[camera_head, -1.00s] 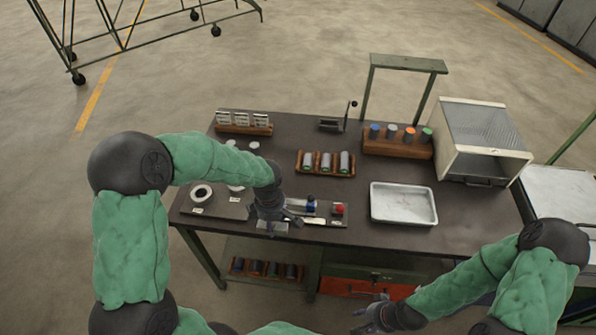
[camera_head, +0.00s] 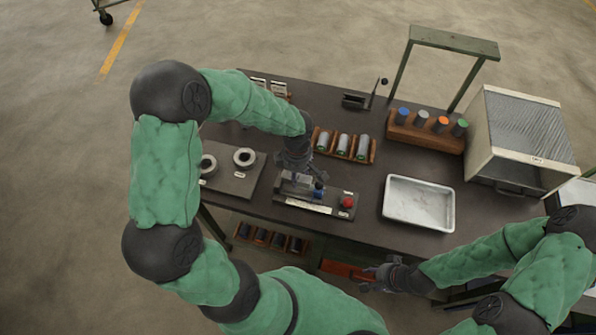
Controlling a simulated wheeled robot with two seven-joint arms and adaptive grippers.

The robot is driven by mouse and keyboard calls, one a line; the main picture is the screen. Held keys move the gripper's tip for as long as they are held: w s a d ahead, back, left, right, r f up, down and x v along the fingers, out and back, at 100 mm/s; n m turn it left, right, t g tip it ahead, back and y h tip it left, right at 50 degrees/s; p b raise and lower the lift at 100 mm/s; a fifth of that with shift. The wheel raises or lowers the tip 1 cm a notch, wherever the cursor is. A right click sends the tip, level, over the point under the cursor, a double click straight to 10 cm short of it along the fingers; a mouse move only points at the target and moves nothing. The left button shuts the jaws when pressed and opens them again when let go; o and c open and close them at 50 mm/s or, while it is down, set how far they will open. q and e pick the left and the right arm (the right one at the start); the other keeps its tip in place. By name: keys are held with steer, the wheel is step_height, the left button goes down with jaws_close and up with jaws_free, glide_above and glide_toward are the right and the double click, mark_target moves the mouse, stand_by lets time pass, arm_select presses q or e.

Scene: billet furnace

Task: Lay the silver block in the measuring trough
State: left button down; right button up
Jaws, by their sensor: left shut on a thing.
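The measuring trough is a low dark fixture (camera_head: 325,209) with a pale scale strip, a blue part and a red knob, at the front middle of the workbench. My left gripper (camera_head: 303,179) is at the trough's left part, pointing down. It is shut on a small pale grey piece that looks like the silver block (camera_head: 304,185); the fingers hide most of it. I cannot tell whether the piece touches the trough bed. My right gripper (camera_head: 376,279) is in front of the bench, away from the trough; its fingers are too small to read.
A wooden rack (camera_head: 353,158) holds three grey cylinders behind the trough. A white tray (camera_head: 448,223) lies to the right. Behind are a rack of coloured-top cylinders (camera_head: 425,139) and a glass-topped box (camera_head: 478,150). A plate with two rings (camera_head: 238,187) lies left of the trough.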

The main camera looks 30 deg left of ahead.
mark_target(297, 189)
arm_select(q)
steer(key=shift+f+b, duration=0.55)
steer(key=shift+f, duration=0.85)
step_height(297, 189, down, 3)
steer(key=b, duration=0.3)
steer(key=shift+w+r, duration=0.1)
steer(key=c, duration=0.6)
jaws_free()
step_height(297, 189, up, 12)
steer(key=shift+f, duration=0.1)
